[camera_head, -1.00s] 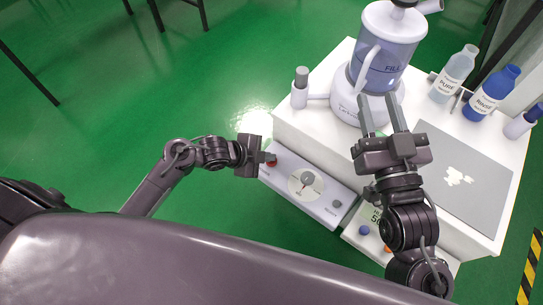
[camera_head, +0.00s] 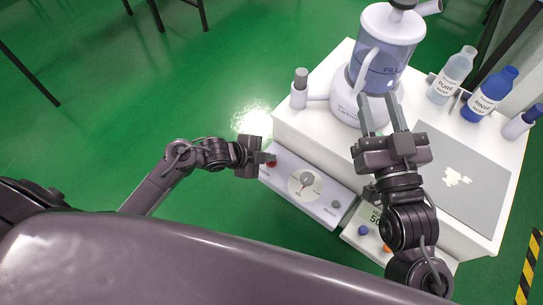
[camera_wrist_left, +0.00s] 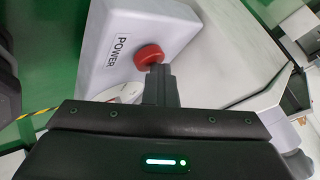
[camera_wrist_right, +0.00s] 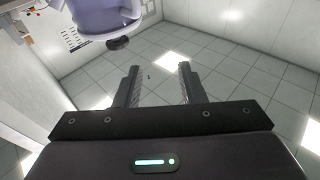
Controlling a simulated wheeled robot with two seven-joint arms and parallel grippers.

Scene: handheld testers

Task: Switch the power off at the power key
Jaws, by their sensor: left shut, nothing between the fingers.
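The power key is a round red button (camera_wrist_left: 149,56) on a pale grey tester panel (camera_wrist_left: 119,22), beside a label reading POWER. It also shows in the head view (camera_head: 271,163) at the panel's left end. My left gripper (camera_head: 268,158) is shut and empty, its fingertips at the red button. In the left wrist view the fingertips (camera_wrist_left: 157,72) overlap the button's lower edge; whether they touch cannot be told. My right gripper (camera_head: 383,108) is open and empty, above the bench in front of the glass vessel.
A white bench (camera_head: 335,65) carries a blue-tinted vessel marked FILL (camera_head: 385,68), a PURE bottle (camera_head: 453,75), a RINSE bottle (camera_head: 490,93) and a grey plate (camera_head: 460,180). A dial (camera_head: 306,182) sits mid-panel.

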